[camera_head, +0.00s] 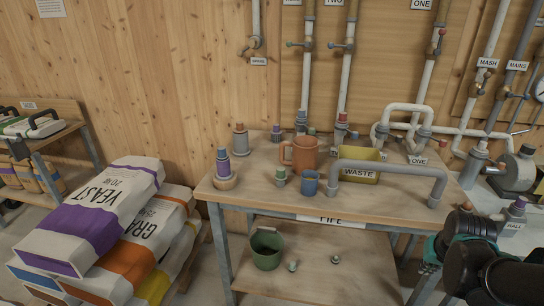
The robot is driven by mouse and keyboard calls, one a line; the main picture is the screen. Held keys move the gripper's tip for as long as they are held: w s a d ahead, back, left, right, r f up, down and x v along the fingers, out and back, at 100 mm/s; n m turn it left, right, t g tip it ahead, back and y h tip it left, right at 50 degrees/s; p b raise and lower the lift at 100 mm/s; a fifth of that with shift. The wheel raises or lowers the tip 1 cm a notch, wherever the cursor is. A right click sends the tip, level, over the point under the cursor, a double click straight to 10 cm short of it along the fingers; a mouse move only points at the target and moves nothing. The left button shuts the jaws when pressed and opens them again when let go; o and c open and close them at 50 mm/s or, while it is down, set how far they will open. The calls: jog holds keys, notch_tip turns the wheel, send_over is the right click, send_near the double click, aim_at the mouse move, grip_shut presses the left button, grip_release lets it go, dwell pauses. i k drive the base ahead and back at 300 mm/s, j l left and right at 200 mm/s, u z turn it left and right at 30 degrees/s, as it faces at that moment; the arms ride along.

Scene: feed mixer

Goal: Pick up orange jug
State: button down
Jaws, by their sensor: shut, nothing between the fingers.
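The orange jug (305,152) stands upright on the wooden top of the workbench (240,196), left of the yellow waste bin. Its handle points left. A small green-topped fitting and a blue cup stand in front of it, close to its base. Dark rounded parts of my own arm fill the lower right corner, well to the right of the jug and apart from it. The fingers of my gripper do not show.
A purple fitting (223,163) stands left. Feed sacks (95,215) are piled left of the bench. A green bucket (267,252) is on the lower shelf.

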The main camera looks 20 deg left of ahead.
aim_at(305, 148)
jog(key=u, duration=0.95)
